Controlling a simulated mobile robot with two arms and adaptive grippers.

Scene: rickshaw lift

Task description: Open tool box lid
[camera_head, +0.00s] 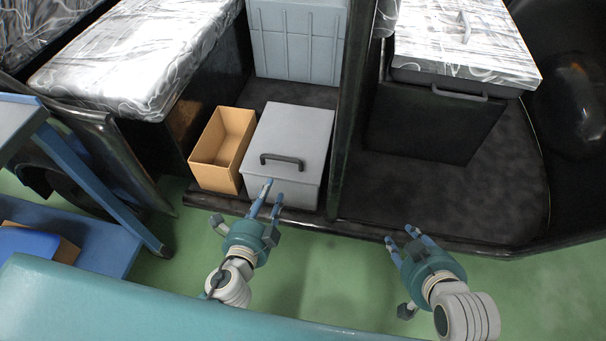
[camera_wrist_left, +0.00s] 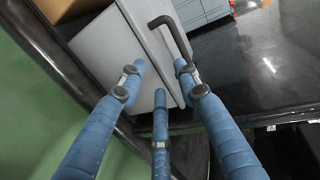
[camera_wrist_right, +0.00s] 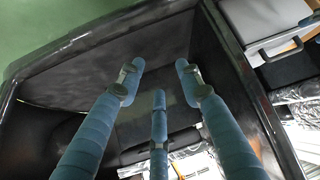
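The grey tool box (camera_head: 292,132) sits on the dark rickshaw floor with its lid down. A dark bar handle (camera_head: 282,158) is on the lid near its front edge. My left gripper (camera_head: 272,193) is open and empty in front of the box, just below the handle in the head view. In the left wrist view, the handle (camera_wrist_left: 172,32) lies just beyond the spread fingers (camera_wrist_left: 160,72), and the box front (camera_wrist_left: 110,48) is behind them; contact cannot be told. My right gripper (camera_head: 400,236) is open and empty, well to the right of the box. It also shows in the right wrist view (camera_wrist_right: 158,72).
An open tan bin (camera_head: 222,150) stands close to the box's left. A larger grey crate (camera_head: 297,42) is behind it. A dark post (camera_head: 350,110) rises at its right. A blue cart (camera_head: 85,235) is at the left. The rickshaw floor right of the post is clear.

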